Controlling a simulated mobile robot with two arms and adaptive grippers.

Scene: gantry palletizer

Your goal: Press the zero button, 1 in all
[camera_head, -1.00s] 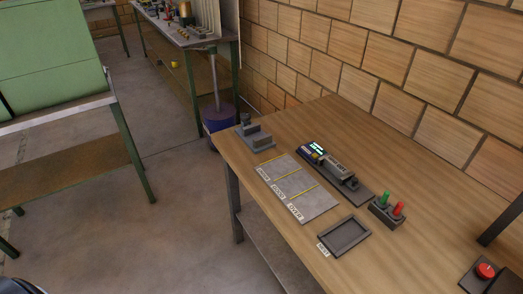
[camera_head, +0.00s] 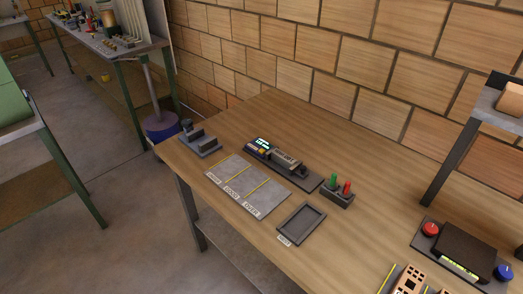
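A dark measuring device with a lit display (camera_head: 260,143) lies on the wooden table, with a grey body (camera_head: 287,160) along it. Small coloured spots show beside the display, but their labels are too small to read, so I cannot tell which is the zero button. A red round button (camera_head: 430,229) and a blue round button (camera_head: 503,271) stand on either side of a black box (camera_head: 465,248) at the right. Neither of my grippers is in view.
On the wooden table (camera_head: 345,235) are a grey three-part mat (camera_head: 246,188), a dark tray (camera_head: 301,224), a block with green and red pegs (camera_head: 337,196) and a grey fixture (camera_head: 200,143). A raised shelf (camera_head: 489,106) stands at the right. A brick wall is behind.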

